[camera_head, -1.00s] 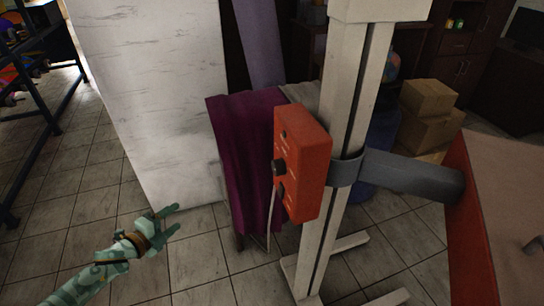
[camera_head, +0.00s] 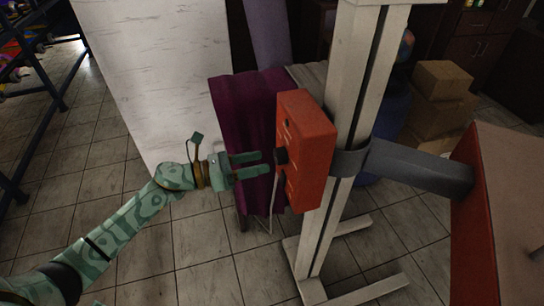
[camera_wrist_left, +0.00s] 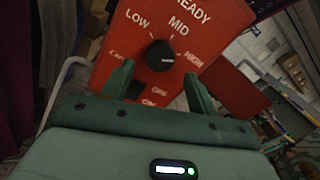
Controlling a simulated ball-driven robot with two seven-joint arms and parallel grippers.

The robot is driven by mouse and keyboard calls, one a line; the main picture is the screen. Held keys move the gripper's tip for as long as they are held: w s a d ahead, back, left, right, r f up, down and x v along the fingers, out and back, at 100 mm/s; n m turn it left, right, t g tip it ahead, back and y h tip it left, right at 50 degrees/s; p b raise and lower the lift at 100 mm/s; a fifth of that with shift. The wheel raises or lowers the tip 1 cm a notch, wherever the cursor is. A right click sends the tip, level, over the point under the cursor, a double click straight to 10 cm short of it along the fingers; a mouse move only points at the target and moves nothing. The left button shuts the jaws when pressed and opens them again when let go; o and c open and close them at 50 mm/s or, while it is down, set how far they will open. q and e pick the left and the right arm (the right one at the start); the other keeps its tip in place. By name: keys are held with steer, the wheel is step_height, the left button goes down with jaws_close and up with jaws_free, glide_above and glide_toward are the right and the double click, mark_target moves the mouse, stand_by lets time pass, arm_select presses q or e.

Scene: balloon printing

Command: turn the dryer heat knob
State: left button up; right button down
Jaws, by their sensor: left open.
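The orange-red dryer control box (camera_head: 308,150) is mounted on a white upright post. Its black heat knob (camera_head: 282,156) sticks out from the left-facing panel. In the left wrist view the knob (camera_wrist_left: 160,55) sits below LOW, MID and HIGH labels, with a pale mark on its right part, toward the HIGH side. My left gripper (camera_head: 266,163) is open, its fingers pointing at the knob from the left and just short of it. In the left wrist view the knob appears between the two fingertips (camera_wrist_left: 159,80), with nothing gripped. My right gripper is not in view.
The white post (camera_head: 340,150) stands on a floor base. A maroon cloth (camera_head: 240,130) hangs close behind the gripper. A white panel (camera_head: 155,80) stands behind.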

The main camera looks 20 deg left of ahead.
mark_target(275, 158)
arm_select(q)
steer(key=shift+x, duration=2.35)
steer(key=c, duration=1)
